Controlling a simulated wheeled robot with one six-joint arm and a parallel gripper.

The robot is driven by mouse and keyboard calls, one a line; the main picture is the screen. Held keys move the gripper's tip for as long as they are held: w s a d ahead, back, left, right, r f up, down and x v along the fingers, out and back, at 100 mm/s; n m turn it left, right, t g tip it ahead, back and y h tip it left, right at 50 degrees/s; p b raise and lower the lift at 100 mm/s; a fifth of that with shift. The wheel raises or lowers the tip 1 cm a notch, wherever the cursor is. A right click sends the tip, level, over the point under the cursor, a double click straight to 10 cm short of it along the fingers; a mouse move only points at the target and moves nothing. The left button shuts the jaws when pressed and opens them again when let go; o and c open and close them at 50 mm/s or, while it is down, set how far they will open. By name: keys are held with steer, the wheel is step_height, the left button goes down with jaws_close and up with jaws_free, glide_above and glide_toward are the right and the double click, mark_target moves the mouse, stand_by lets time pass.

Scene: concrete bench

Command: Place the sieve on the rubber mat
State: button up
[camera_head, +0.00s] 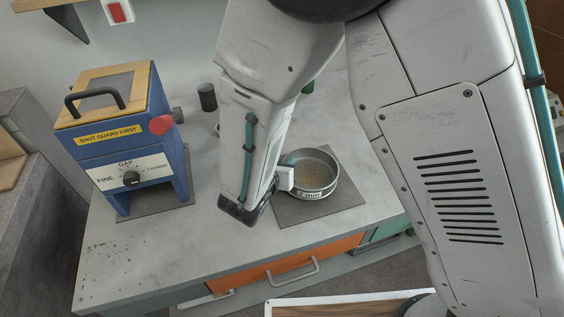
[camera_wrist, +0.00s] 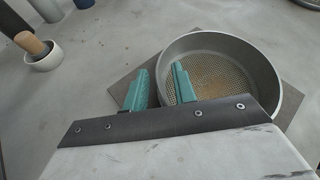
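The sieve (camera_head: 316,190) is a round grey metal pan with a tan mesh floor and a "2 mm" label. It appears level on the dark square rubber mat (camera_head: 290,214), though I cannot tell whether its base touches. In the wrist view the sieve (camera_wrist: 250,52) overlaps the mat (camera_wrist: 291,101), whose corners show around it. My gripper (camera_wrist: 163,78) has its two teal fingers apart, one outside the sieve's near-left wall and one inside, with the wall between them. A gap shows between the fingers. In the head view my arm hides most of my gripper (camera_head: 287,168).
A blue grinder (camera_head: 135,150) with a yellow top stands on the left of the bench (camera_head: 170,240). A dark cup (camera_head: 207,97) is at the back. A white mortar with a wooden pestle (camera_wrist: 38,52) shows in the wrist view.

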steer(key=v, duration=1.2)
steer(key=d+r+m+g+h, duration=0.1)
steer(key=d+r+m+g, duration=0.25)
steer(key=d+m, duration=0.3)
steer(key=s+d+r+m+g+h, duration=0.1)
steer(key=d+r+m+g, duration=0.3)
steer(key=d, duration=0.4)
steer(key=d+r+m+g+h, duration=0.1)
steer(key=d+r+m+g, duration=0.1)
steer(key=d+r+m, duration=0.4)
steer(key=s+d+r+m+y, duration=0.2)
steer(key=s+d+m+y, duration=0.2)
steer(key=s+m, duration=0.2)
steer(key=s+d+r+m+g+y, duration=0.1)
steer(key=s+d+r+m+y, duration=0.2)
steer(key=s+m, duration=0.4)
steer(key=d+m+y, duration=0.1)
steer(key=m, duration=0.2)
steer(key=shift+d+m, duration=0.3)
steer(key=shift+m, duration=0.05)
